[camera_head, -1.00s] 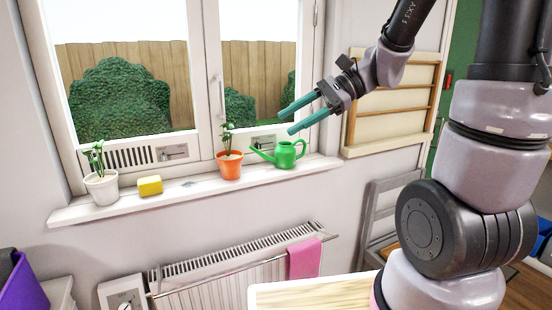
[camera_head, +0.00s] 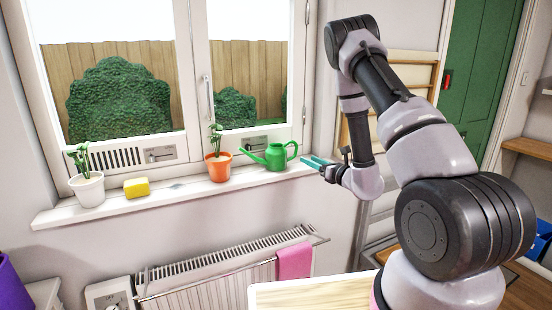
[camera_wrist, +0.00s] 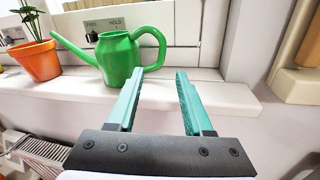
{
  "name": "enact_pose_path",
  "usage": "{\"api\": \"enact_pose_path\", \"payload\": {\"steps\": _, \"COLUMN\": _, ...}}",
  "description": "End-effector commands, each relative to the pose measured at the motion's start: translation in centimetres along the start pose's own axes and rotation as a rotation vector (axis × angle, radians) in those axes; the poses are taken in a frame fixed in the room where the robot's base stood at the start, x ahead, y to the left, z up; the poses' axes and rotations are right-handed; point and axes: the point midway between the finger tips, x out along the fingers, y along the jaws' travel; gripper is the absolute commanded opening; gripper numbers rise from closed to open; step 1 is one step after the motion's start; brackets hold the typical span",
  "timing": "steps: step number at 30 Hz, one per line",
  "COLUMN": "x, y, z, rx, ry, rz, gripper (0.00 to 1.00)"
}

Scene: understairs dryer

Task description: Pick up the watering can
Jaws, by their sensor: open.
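The green watering can (camera_head: 276,156) stands upright on the white windowsill (camera_head: 130,205), its spout to the left and its handle to the right. It also shows in the wrist view (camera_wrist: 118,57), just beyond my fingers and left of the gap between them. My gripper (camera_head: 312,162) is to the right of the can, near the sill's right end, with teal fingers pointing left toward the handle. In the wrist view my gripper (camera_wrist: 158,80) is open and empty. The fingers seem apart from the can.
An orange pot (camera_head: 218,167) with a plant stands just left of the can's spout. A yellow sponge (camera_head: 137,188) and a white pot (camera_head: 88,190) are further left. A radiator (camera_head: 220,280) with a pink cloth (camera_head: 294,261) is below the sill. The window is behind.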

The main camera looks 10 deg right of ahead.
Motion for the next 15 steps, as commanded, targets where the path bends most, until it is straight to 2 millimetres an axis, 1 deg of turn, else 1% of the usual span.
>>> {"api": "enact_pose_path", "payload": {"steps": 1, "x": 1.0, "y": 0.2, "z": 0.1, "rx": -0.003, "ry": -0.003, "rz": 0.005, "gripper": 0.51}}
{"api": "enact_pose_path", "payload": {"steps": 3, "x": 2.1, "y": 0.2, "z": 0.1, "rx": -0.003, "ry": -0.003, "rz": 0.006, "gripper": 0.51}}
{"api": "enact_pose_path", "payload": {"steps": 6, "x": 3.4, "y": 0.1, "z": 0.1, "rx": -0.002, "ry": -0.002, "rz": 0.005, "gripper": 0.51}}
{"api": "enact_pose_path", "payload": {"steps": 11, "x": 4.5, "y": 0.1, "z": 0.1, "rx": -0.001, "ry": -0.001, "rz": 0.004, "gripper": 0.51}}
{"api": "enact_pose_path", "payload": {"steps": 15, "x": 6.4, "y": -0.1, "z": 0.2, "rx": -0.003, "ry": -0.001, "rz": 0.006, "gripper": 0.51}}
